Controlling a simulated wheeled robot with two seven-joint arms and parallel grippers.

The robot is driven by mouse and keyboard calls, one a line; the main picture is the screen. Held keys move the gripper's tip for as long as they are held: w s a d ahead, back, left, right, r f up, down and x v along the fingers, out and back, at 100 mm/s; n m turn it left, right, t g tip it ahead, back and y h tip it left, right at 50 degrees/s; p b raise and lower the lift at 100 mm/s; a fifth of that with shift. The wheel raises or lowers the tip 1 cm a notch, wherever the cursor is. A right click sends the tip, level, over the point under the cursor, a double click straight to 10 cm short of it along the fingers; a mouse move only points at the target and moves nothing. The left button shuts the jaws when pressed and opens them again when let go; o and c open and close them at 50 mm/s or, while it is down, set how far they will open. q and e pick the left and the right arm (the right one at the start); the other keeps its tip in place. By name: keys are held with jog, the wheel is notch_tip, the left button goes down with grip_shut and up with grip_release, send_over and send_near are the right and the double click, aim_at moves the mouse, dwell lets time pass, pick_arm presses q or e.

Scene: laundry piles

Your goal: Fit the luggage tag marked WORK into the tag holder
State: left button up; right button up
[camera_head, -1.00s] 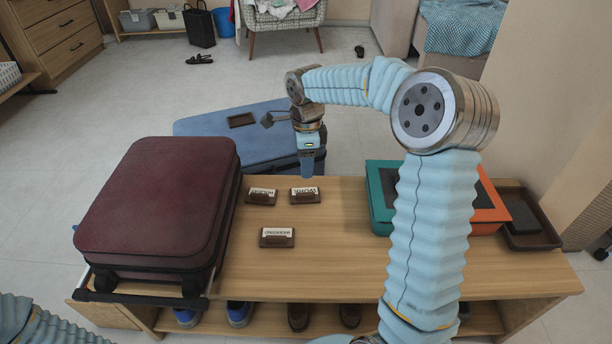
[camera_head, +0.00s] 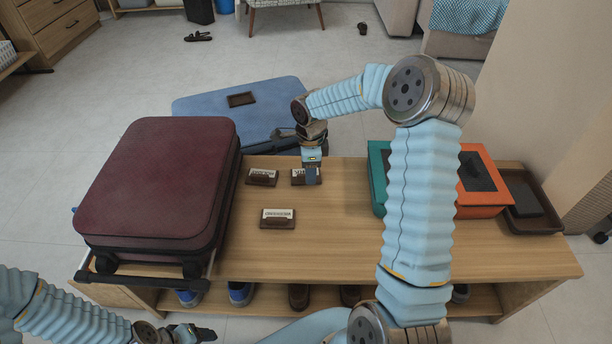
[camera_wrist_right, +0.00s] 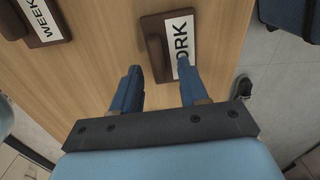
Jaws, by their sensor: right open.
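The WORK tag (camera_head: 298,177), a white label on a brown base with a raised grip, lies on the wooden bench. In the right wrist view (camera_wrist_right: 181,32) only "ORK" shows; a finger covers the rest. My right gripper (camera_head: 311,174) is open above this tag, its fingers pointing down. In the wrist view the fingertips (camera_wrist_right: 158,70) lie either side of the grip's near end; contact cannot be told. A dark brown rectangular holder (camera_head: 241,99) sits on the blue suitcase (camera_head: 205,112) behind the bench. My left gripper (camera_head: 200,333) is low at the bottom edge; its jaws are unclear.
Two similar tags lie nearby: one left of WORK (camera_head: 262,177), and WEEKEND (camera_head: 278,219) nearer me. A maroon suitcase (camera_head: 160,180) fills the bench's left end. A teal and orange box (camera_head: 480,197) and dark tray (camera_head: 535,222) stand right. The bench's middle (camera_head: 335,235) is clear.

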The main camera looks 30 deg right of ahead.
jog(key=shift+f, duration=0.35)
grip_shut()
jog(key=shift+r, duration=0.1)
